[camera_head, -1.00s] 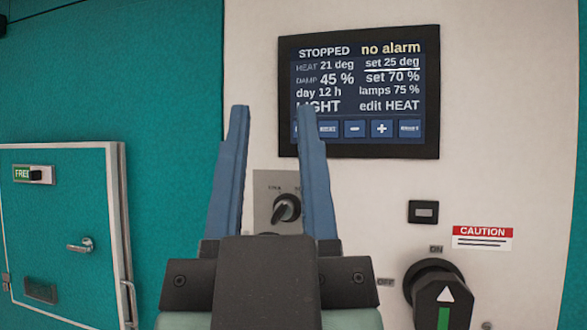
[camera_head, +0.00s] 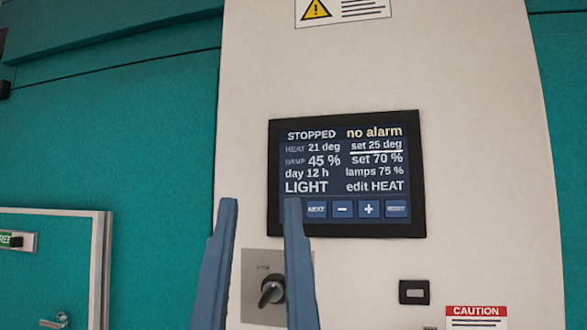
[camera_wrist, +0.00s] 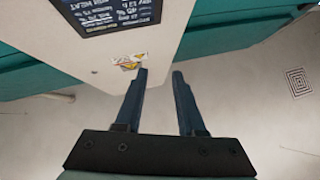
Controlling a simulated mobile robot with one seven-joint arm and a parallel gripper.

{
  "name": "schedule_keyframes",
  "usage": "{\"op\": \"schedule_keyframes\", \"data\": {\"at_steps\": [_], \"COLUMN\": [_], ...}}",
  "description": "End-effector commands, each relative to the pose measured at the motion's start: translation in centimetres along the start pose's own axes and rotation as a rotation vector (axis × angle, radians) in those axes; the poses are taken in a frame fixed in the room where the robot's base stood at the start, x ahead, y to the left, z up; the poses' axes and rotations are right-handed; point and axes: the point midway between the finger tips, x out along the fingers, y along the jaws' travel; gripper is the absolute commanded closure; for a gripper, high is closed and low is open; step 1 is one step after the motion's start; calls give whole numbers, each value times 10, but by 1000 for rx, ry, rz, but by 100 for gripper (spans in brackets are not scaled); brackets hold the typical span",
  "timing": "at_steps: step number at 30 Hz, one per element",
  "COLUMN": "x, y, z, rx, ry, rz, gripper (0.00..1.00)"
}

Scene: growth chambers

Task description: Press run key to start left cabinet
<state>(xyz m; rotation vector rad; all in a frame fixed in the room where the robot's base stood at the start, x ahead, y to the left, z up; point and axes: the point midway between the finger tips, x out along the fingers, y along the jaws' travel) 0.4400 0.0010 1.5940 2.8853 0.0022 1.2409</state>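The left cabinet's display panel (camera_head: 347,178) is on the pale cabinet front. It reads STOPPED, no alarm, HEAT 21 deg, set 25 deg, and edit HEAT. Its bottom key row shows a NEXT key (camera_head: 316,209), a minus key (camera_head: 342,209), a plus key (camera_head: 369,209) and what looks like a RESET key (camera_head: 397,209). The row's left end is covered by my gripper's right finger, so no run key is readable. My gripper (camera_head: 260,203) is open and empty, its tips in front of the panel's lower left. The wrist view also shows the panel, cut off at the top.
A rotary knob (camera_head: 271,291) on a plate sits below the display, partly behind the right finger. A small black-framed switch (camera_head: 414,292) and a red CAUTION label (camera_head: 476,316) are lower right. A warning label (camera_head: 342,11) is above. A white-framed door (camera_head: 50,262) is at left.

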Motion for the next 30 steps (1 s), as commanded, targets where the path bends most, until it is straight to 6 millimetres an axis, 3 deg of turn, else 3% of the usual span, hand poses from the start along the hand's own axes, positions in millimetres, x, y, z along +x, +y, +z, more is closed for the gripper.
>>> {"op": "schedule_keyframes", "data": {"at_steps": [22,23,29,30], "x": [0,0,0,0], "y": [0,0,0,0], "z": [0,0,0,0], "rx": [0,0,0,0], "ry": [0,0,0,0], "rz": [0,0,0,0], "gripper": [62,63,99,100]}}
